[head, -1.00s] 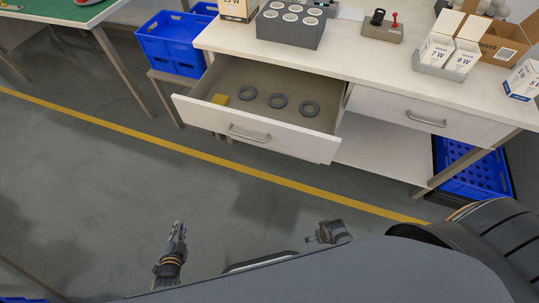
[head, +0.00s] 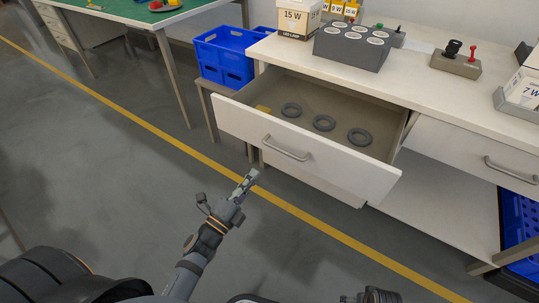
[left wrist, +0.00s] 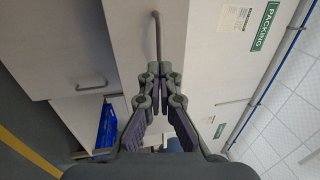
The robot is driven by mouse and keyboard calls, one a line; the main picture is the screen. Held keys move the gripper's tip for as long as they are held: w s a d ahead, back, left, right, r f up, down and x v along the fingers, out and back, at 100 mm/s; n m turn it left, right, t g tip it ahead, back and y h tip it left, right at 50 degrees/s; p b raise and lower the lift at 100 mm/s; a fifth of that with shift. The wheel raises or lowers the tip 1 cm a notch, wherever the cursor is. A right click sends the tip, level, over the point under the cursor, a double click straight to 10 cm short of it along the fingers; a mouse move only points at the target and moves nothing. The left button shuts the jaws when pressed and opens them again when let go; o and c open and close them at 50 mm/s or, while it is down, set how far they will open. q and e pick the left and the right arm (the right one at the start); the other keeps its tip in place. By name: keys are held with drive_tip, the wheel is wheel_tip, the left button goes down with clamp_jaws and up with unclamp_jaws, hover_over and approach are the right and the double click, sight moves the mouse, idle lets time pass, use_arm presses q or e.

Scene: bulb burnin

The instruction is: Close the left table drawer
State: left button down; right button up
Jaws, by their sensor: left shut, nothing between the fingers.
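The left table drawer (head: 305,155) is pulled out of the white table in the head view. Its front carries a grey bar handle (head: 286,149). My right gripper (head: 368,296) shows only partly at the bottom edge.
The tabletop (head: 430,85) holds a grey block with round sockets (head: 352,45), a switch box (head: 456,60) and cartons. The right drawer (head: 470,150) looks shut. Blue crates (head: 228,55) stand left of the table. Floor before the drawer is clear.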

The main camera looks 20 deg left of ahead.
use_arm(q)
drive_tip(key=p+x, duration=0.1)
drive_tip(key=x, duration=0.7)
drive_tip(key=shift+w, duration=0.25)
use_arm(e)
drive_tip(key=f, duration=0.1)
drive_tip(key=s+d+f, duration=0.1)
drive_tip(key=f, duration=0.1)
drive_tip(key=s+f, duration=0.1)
drive_tip(key=shift+d+f, duration=0.15)
drive_tip(key=shift+f, duration=0.15)
